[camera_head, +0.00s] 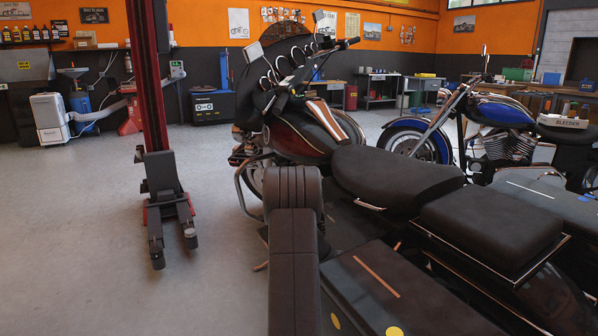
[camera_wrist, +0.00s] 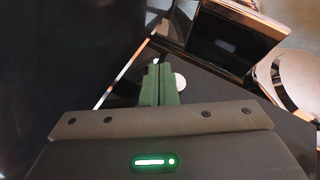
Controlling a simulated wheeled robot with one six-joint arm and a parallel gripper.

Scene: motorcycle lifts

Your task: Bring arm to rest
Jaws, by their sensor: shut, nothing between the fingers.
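My gripper (camera_wrist: 159,72) shows in the wrist view as two dark green fingers side by side, shut with nothing between them. The fingers point at a dark surface with a white round spot (camera_wrist: 180,81) just right of them. In the head view my dark arm rises at the lower middle, beside a brown and black motorcycle (camera_head: 393,177). My gripper is hidden behind the arm in that view.
A red lift post (camera_head: 148,80) stands at the left. A blue motorcycle (camera_head: 502,112) is at the right. The grey floor is open at left.

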